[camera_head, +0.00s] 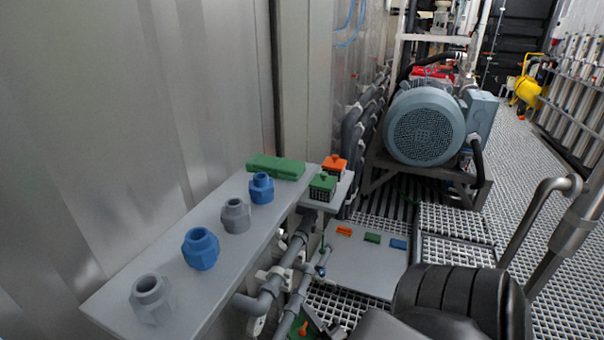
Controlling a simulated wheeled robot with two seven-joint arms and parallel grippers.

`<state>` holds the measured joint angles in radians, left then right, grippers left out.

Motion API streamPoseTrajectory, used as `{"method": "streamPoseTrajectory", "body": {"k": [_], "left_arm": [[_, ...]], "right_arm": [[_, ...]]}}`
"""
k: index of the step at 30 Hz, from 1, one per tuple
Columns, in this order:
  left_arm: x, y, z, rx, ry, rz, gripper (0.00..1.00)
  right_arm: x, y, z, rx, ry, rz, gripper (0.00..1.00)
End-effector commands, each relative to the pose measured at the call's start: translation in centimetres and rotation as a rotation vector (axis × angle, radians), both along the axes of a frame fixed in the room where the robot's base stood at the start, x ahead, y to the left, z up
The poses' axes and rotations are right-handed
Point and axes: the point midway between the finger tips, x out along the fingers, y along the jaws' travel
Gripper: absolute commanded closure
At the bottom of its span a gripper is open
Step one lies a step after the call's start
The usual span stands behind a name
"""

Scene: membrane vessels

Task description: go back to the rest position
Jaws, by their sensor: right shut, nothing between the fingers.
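My right gripper (312,320) is at the bottom edge of the head view, partly cut off by the frame. It is shut with nothing seen between its fingers. It is beside the grey pipes, low and to the right of the long grey shelf, apart from the fittings on top. My right arm comes in from the lower right and covers part of the floor. My left gripper is not in view.
A lower grey plate (362,268) holds small coloured pieces. A motor (425,125) stands behind. Grating floor lies right.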

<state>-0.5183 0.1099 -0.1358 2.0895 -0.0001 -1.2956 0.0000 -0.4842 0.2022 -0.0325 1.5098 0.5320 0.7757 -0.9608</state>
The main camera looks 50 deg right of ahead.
Motion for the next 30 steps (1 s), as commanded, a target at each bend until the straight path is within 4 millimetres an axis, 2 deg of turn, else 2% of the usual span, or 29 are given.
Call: {"method": "streamPoseTrajectory", "body": {"k": [13, 17, 20, 23, 26, 29, 30], "left_arm": [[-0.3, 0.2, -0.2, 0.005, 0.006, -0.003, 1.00], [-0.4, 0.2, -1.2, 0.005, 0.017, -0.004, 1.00], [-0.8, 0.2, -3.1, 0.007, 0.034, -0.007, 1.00], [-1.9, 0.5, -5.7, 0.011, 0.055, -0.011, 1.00], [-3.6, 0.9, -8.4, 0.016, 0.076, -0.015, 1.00], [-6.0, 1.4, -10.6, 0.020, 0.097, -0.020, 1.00], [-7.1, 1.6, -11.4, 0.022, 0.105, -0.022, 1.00]], "right_arm": [[-0.1, 0.0, -0.1, 0.004, 0.004, 0.001, 1.00], [0.1, 0.2, -1.5, 0.076, 0.075, 0.012, 1.00], [0.0, 0.8, -4.6, 0.210, 0.204, 0.025, 1.00], [-1.1, 1.9, -9.0, 0.393, 0.383, 0.021, 1.00], [-3.5, 3.4, -13.6, 0.583, 0.573, -0.011, 1.00], [-6.8, 5.2, -17.6, 0.762, 0.758, -0.072, 1.00], [-8.5, 6.0, -19.0, 0.829, 0.830, -0.105, 1.00]]}}
